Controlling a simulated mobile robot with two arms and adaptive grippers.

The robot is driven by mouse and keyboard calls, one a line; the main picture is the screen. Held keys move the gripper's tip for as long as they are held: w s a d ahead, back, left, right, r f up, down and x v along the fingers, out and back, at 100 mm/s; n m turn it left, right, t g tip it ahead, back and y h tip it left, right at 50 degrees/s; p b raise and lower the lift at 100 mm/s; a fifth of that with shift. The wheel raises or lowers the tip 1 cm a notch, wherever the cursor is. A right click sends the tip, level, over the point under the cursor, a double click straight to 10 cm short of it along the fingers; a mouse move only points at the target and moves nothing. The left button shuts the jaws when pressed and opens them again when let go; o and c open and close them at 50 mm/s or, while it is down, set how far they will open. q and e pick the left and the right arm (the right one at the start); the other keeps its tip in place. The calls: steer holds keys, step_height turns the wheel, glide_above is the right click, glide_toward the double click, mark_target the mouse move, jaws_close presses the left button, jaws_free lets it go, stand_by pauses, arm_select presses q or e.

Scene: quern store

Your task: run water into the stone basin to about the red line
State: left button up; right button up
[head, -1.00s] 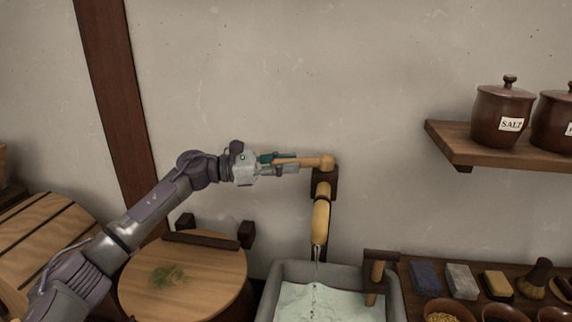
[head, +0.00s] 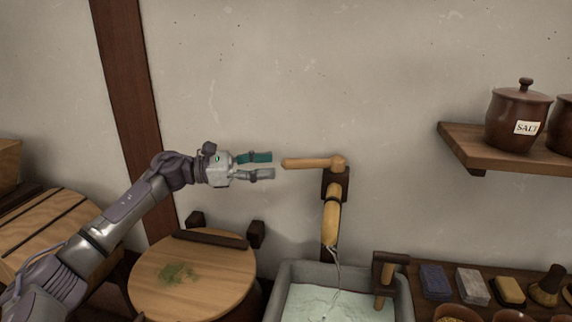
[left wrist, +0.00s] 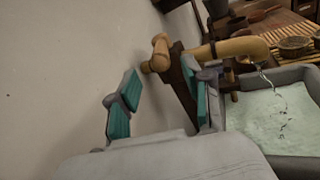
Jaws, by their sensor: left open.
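The wooden tap handle (head: 312,163) points left from the top of the tap; it also shows in the left wrist view (left wrist: 158,52). A thin, uneven stream of water falls from the pale spout (head: 331,224) into the grey stone basin (head: 284,296). Pale water (head: 335,305) lies in the basin, below its rim. I cannot see the red line, and the basin's front is cut off. My right gripper is not in view.
A wooden post (head: 384,280) stands at the basin's right edge. Right of it lie blocks (head: 435,282), a brush (head: 548,285) and bowls. A round wooden lid (head: 205,275) is below my left arm. A shelf (head: 500,150) holds jars at upper right.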

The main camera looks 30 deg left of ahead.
arm_select(q)
steer(key=v, duration=0.4)
steer(key=shift+s, duration=0.1)
steer(key=shift+c, duration=0.2)
stand_by(0.6)
